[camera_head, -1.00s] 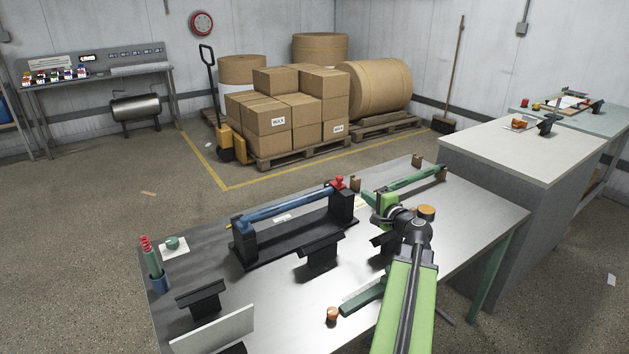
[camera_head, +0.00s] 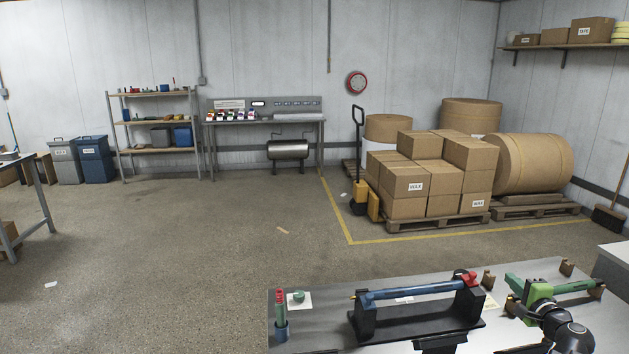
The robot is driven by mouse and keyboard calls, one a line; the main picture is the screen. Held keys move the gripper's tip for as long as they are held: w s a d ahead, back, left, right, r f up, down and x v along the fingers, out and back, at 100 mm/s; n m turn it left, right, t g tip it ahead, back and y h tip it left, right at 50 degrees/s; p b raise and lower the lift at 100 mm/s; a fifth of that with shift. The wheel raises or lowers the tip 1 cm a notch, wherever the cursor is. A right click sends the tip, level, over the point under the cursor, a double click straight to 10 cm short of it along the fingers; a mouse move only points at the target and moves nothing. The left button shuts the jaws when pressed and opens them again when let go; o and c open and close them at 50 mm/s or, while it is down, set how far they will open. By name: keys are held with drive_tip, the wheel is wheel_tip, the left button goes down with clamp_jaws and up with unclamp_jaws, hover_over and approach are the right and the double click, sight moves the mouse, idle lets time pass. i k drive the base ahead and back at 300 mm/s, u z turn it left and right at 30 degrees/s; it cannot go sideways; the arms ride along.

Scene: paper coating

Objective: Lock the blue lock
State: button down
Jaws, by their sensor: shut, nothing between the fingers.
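A row of small coloured objects (camera_head: 232,116) stands on the grey wall bench (camera_head: 265,122) at the back left, some with blue or purple parts. They are too small to tell whether they are locks, open or locked. My gripper (camera_head: 513,304) is low at the right, over the metal table (camera_head: 330,332) in front, far from that row. It is shut and empty, near a green roller (camera_head: 578,287). My arm partly hides the table there.
A blue roller (camera_head: 415,291) rests on a black stand, with a red piece at its right end. Stacked boxes (camera_head: 430,180) and a yellow pallet jack (camera_head: 366,200) stand at the back right. The floor (camera_head: 200,260) at the left and middle is largely clear.

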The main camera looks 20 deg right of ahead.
sight(368, 301)
drive_tip(key=k, duration=0.95)
